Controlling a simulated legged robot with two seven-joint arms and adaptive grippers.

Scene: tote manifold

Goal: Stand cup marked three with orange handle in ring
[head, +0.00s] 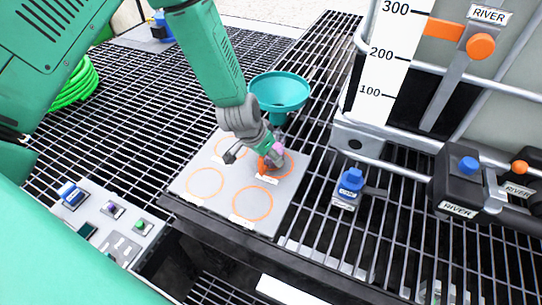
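A small cup (279,152), partly hidden, with purplish and grey parts and an orange handle (263,165), is at the back right ring (288,170) on a grey plate. I cannot read its mark or tell whether its base touches the plate. My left gripper (254,155) reaches down from above, right beside the cup. One dark finger shows at its left; the other side is against or in front of the cup, so its grip is unclear. My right gripper is not in view.
The grey plate (222,187) has several orange rings; the front ones are empty. A teal funnel (280,88) stands behind. A blue-topped valve (350,182) and a tank with a scale (392,65) are at right. A button panel (105,222) is at left.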

